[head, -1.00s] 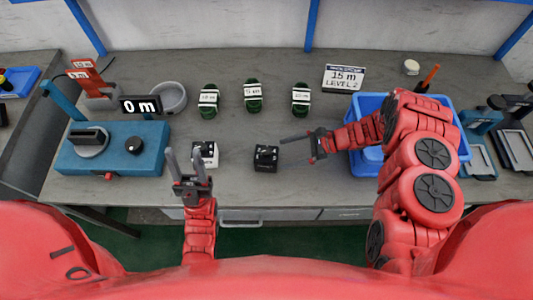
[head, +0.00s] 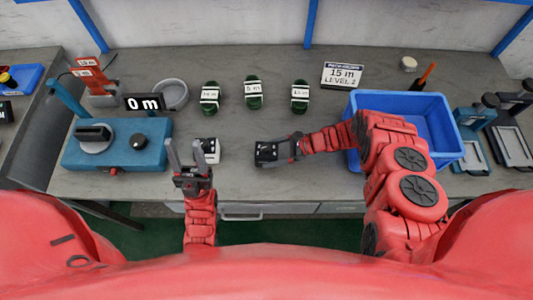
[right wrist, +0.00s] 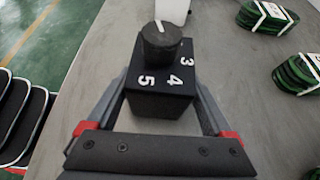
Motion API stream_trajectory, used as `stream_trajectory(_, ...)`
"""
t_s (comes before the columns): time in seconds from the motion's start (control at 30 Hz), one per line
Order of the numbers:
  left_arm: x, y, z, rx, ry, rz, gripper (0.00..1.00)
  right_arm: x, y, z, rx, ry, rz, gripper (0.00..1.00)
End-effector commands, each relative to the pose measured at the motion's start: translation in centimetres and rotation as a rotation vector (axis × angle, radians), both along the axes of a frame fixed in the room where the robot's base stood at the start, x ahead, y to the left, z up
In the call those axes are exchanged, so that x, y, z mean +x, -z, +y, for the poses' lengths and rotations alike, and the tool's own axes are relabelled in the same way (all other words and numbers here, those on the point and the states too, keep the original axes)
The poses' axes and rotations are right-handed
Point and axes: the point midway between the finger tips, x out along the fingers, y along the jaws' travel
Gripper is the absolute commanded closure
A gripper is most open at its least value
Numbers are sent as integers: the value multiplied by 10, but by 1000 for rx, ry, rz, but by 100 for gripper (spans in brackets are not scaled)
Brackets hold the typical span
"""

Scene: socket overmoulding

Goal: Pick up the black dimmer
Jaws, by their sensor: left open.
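The black dimmer (head: 266,152), a small block with a round knob and white digits on it, stands on the grey bench in the head view. In the right wrist view the dimmer (right wrist: 160,85) sits between the fingers of my right gripper (right wrist: 160,95). One finger lies along each side, very close to it; whether they press on it I cannot tell. In the head view the right gripper (head: 276,152) reaches it from the right. My left gripper (head: 186,155) is open and empty, beside a white dimmer (head: 207,150).
A blue bin (head: 425,120) stands right of the dimmer, partly behind my right arm. Several green cable coils (head: 253,93) stand behind it. A teal machine (head: 117,146) with a "0 m" display (head: 146,103) is at the left. A sign (head: 342,75) reads 15 m, LEVEL 2.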

Motion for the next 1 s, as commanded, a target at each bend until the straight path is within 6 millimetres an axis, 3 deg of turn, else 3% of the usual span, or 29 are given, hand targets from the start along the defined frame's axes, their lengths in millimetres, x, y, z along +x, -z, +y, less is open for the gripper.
stream_trajectory(0.03, 0, 0, 0, 0, 0, 0, 50, 0, 0, 0, 0, 0, 0, 31)
stream_trajectory(0.3, 0, 0, 0, 0, 0, 0, 50, 0, 0, 0, 0, 0, 0, 79)
stream_trajectory(0.67, 0, 1, 0, 0, 0, 0, 50, 0, -2, 0, 1, 0, 0, 79)
stream_trajectory(1.0, 0, 9, 0, 0, 0, 0, 50, 0, -20, 0, 0, 1, 2, 79)
